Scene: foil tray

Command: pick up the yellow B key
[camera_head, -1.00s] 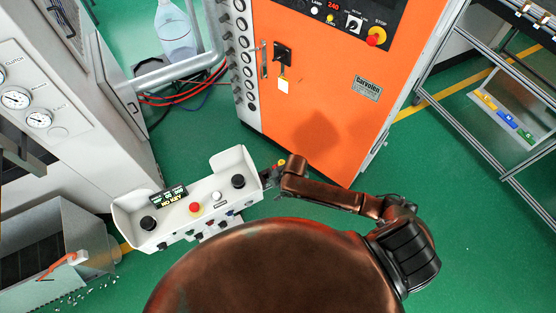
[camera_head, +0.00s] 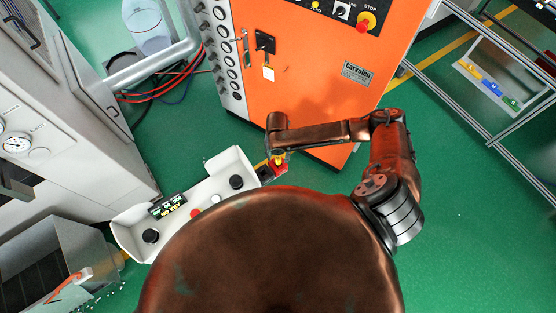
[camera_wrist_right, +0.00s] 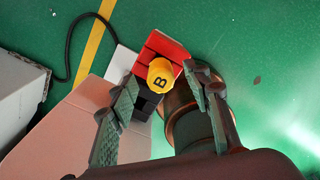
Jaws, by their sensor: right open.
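The yellow key (camera_wrist_right: 160,75), marked with a black B, sits upright on a red and black block (camera_wrist_right: 166,47) in the right wrist view. In the head view the yellow key (camera_head: 278,158) is small, at the right end of the white control console (camera_head: 240,158). My right gripper (camera_wrist_right: 161,77) is open, with one finger on each side of the key in the picture; I cannot tell whether they touch it. In the head view my right gripper (camera_head: 273,150) points down at the key and partly hides it. My left gripper is not in view.
The console has a "NO KEY" display (camera_head: 168,206) and black knobs. An orange cabinet (camera_head: 310,85) stands just behind my right arm. A rack (camera_head: 460,100) at right holds yellow, blue and green tags. My body hides the console's front.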

